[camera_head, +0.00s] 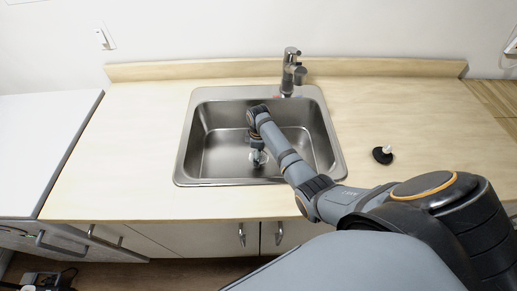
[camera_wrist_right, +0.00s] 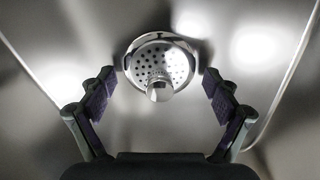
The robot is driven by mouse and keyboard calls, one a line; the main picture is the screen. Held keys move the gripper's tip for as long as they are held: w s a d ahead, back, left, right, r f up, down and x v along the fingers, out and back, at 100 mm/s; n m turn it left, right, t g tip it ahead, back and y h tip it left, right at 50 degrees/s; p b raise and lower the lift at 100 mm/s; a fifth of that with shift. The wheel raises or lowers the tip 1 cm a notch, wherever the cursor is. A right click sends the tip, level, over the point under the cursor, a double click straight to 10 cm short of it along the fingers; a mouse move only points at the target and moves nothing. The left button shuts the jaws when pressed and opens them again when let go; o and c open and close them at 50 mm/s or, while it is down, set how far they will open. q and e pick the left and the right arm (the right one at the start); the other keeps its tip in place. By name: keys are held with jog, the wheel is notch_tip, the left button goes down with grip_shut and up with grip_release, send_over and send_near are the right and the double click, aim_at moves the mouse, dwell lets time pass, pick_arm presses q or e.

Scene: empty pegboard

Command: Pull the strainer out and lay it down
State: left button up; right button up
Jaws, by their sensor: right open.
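The metal strainer (camera_wrist_right: 180,62), a round perforated disc with a knob in its middle, sits in the bottom of the steel sink (camera_head: 219,160). In the right wrist view its knob (camera_wrist_right: 160,88) lies between the fingers. My right gripper (camera_wrist_right: 158,82) is open, with one finger on each side of the strainer and nothing gripped. In the head view my right gripper (camera_head: 258,157) reaches down into the sink, and the strainer is mostly hidden behind it. I cannot tell the exact height of the fingertips above the strainer. My left gripper is not in view.
A faucet (camera_head: 290,72) stands behind the sink. A black disc with a white knob (camera_head: 383,155) lies on the wooden counter right of the sink. The counter (camera_head: 130,145) left of the sink is clear. The sink walls surround my right gripper.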

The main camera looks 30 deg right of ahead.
jog(key=c, duration=1.4)
jog(key=shift+r+p, duration=1.55)
jog(key=shift+p, duration=0.2)
jog(key=shift+r+p, duration=2.2)
jog(key=shift+p, duration=0.35)
